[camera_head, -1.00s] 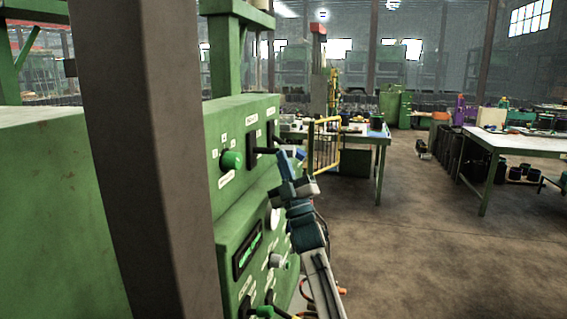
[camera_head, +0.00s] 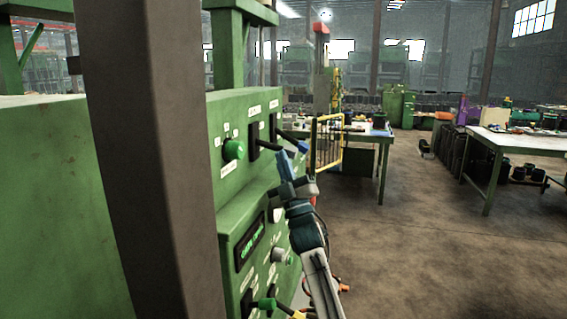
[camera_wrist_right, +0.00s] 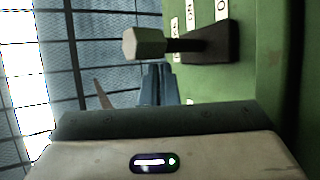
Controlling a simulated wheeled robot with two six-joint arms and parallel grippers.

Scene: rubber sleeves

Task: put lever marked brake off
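A green control panel (camera_head: 240,180) stands at the left, with black slot plates and small white labels too blurred to read in the head view. Dark levers stick out of it; the upper right lever (camera_head: 289,137) points right and slightly down. In the wrist view one lever has a pale hexagonal knob (camera_wrist_right: 144,43) and comes out of a dark slot plate (camera_wrist_right: 212,42), beside a label with a 0. My right gripper (camera_head: 285,163) is in front of the panel. Its blue fingers (camera_wrist_right: 159,84) look shut together close beside the lever, not clasping it. My left gripper is out of view.
A green round knob (camera_head: 234,150) and a display (camera_head: 250,240) are on the panel. A dark post (camera_head: 150,160) blocks part of the view. A yellow guard (camera_head: 328,143) and a table (camera_head: 380,138) stand behind.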

